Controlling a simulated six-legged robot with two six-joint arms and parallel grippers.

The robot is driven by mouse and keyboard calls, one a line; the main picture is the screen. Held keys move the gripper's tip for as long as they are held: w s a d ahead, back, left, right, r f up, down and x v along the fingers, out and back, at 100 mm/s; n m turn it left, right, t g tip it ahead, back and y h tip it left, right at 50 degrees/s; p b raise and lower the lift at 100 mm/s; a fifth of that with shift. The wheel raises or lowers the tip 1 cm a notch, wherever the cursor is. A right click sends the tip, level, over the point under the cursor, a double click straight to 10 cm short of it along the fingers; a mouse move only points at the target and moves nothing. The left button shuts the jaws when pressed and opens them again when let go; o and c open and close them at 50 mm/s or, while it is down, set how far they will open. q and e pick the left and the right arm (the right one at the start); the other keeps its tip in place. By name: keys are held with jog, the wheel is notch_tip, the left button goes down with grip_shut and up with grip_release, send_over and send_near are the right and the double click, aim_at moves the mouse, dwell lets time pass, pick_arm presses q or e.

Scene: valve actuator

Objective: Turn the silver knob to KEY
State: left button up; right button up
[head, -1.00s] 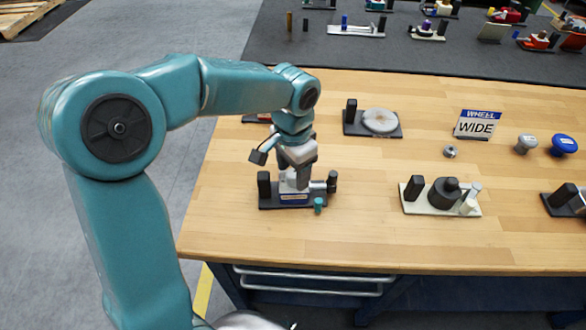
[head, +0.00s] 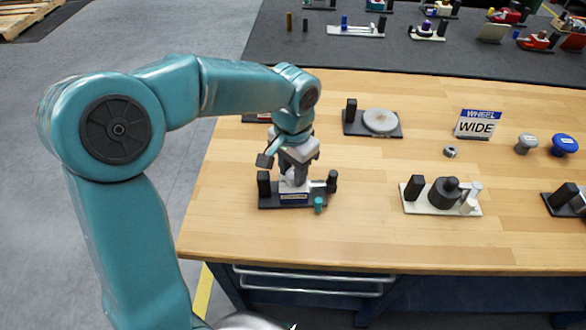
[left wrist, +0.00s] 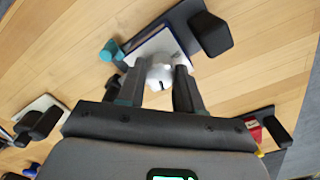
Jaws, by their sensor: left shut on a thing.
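The silver knob (left wrist: 160,76) sits on a small actuator with a dark base (head: 268,203), near the left end of the workbench. In the left wrist view the knob is rounded, with a small dark mark on it. My left gripper (head: 293,180) points down over the actuator, its two fingers (left wrist: 160,68) shut on the knob from both sides. In the head view the fingers hide most of the knob. The label (head: 293,197) on the actuator's front is too small to read. My right gripper is not in view.
Black posts (head: 264,184) and a teal peg (head: 319,204) stand close beside the gripper. To the right are a white-based device (head: 412,208), a round-plate device (head: 380,121) and a sign reading WHEEL WIDE (head: 477,125). Bare wood lies between them.

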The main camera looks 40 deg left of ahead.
pick_arm(q)
jog(key=shift+n+b, duration=0.3)
jog(key=shift+n, duration=1.6)
jog(key=o, duration=1.1)
jog(key=shift+c, duration=0.2)
jog(key=shift+r, duration=0.1)
notch_tip(320, 180, up, 16)
jog(key=p, duration=0.2)
jog(key=shift+r, duration=0.1)
